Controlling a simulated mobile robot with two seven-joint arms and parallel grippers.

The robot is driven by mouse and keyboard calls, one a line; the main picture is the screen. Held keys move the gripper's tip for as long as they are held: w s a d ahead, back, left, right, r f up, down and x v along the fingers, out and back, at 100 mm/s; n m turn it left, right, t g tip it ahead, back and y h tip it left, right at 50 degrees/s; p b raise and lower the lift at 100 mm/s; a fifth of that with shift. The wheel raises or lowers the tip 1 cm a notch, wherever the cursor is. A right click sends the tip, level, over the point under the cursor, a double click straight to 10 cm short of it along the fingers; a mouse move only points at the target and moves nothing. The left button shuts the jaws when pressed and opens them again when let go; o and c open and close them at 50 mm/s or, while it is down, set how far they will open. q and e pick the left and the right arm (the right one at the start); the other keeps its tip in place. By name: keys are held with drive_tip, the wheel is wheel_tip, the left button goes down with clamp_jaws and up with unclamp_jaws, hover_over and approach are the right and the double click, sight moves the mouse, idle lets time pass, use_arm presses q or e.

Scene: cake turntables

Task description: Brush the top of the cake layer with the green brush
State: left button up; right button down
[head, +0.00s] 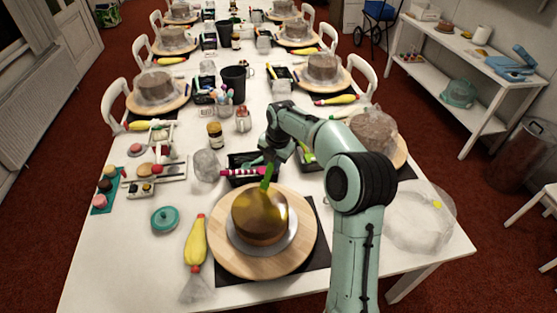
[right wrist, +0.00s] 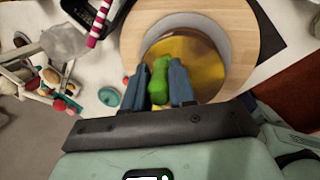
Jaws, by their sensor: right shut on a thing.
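The cake layer (head: 258,222) is round and brown with a glossy golden top. It sits on a grey disc on the round wooden turntable (head: 232,262) at the near middle of the table. My right gripper (head: 269,163) is above the cake's far edge, shut on the green brush (head: 266,178), which points down toward the cake. In the right wrist view the green brush (right wrist: 159,80) stands between the two fingers, over the golden cake top (right wrist: 196,58). The bristle end is hard to make out, so I cannot tell whether it touches the cake. My left gripper is not in view.
A yellow piping bag (head: 196,243) lies left of the turntable, near a teal lid (head: 165,219). A dark tray (head: 240,161) with a pink striped stick is behind the cake. A clear cover (head: 418,216) stands at right. More turntables with cakes line the table.

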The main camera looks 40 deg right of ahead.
drive_tip(key=shift+w+a+r, duration=0.1)
drive_tip(key=shift+w+a, duration=0.2)
drive_tip(key=shift+a, duration=0.45)
drive_tip(key=shift+w+a+f, duration=0.1)
drive_tip(key=shift+w+a, duration=0.25)
drive_tip(key=shift+a, duration=0.4)
drive_tip(key=shift+w+a+r, duration=0.1)
drive_tip(key=shift+w+a, duration=0.2)
drive_tip(key=shift+a, duration=0.55)
drive_tip(key=a, duration=0.1)
drive_tip(key=w+a, duration=0.1)
drive_tip(key=a, duration=0.1)
drive_tip(key=shift+w, duration=0.2)
drive_tip(key=w+v, duration=0.1)
drive_tip(key=v, duration=0.5)
drive_tip(key=shift+r, duration=0.55)
drive_tip(key=shift+w+f, duration=0.1)
